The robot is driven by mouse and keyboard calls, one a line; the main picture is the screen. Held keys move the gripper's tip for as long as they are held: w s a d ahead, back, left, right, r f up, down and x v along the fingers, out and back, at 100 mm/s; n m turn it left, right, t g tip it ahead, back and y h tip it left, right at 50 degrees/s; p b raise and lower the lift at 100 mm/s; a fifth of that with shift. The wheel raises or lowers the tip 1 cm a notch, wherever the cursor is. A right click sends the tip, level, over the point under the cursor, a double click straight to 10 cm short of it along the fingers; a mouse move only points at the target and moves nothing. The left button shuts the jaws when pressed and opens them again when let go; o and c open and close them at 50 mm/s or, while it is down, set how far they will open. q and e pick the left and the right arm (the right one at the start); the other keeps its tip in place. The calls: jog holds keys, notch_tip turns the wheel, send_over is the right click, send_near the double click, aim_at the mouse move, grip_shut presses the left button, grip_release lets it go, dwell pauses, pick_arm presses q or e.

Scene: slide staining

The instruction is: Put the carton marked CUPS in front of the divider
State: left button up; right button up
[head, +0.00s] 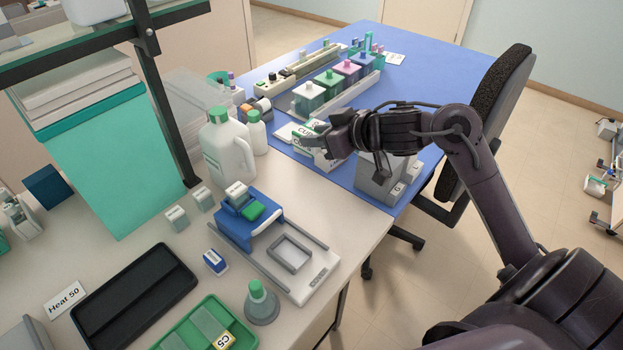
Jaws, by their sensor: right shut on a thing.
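My right gripper (322,136) is over the blue mat, with its arm coming in from the right. It is shut on a small white and green carton (307,128) whose partly visible lettering begins "CU". The gripper hides part of the carton, and I cannot tell whether the carton touches what is beneath it. I cannot make out with certainty which thing is the divider. My left gripper is not in view.
A grey block (376,187) stands below my right forearm. Jars with coloured lids (332,82) stand in a rack behind. A white jug (226,150) is to the left. A black chair (490,105) is at the right. The blue mat (420,75) is clear at the back right.

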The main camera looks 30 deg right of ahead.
notch_tip(320, 180, down, 13)
jog(key=shift+f+b, duration=0.15)
jog(key=shift+b, duration=0.9)
jog(key=shift+f, duration=0.15)
jog(key=o, duration=1)
jog(key=shift+c, duration=0.2)
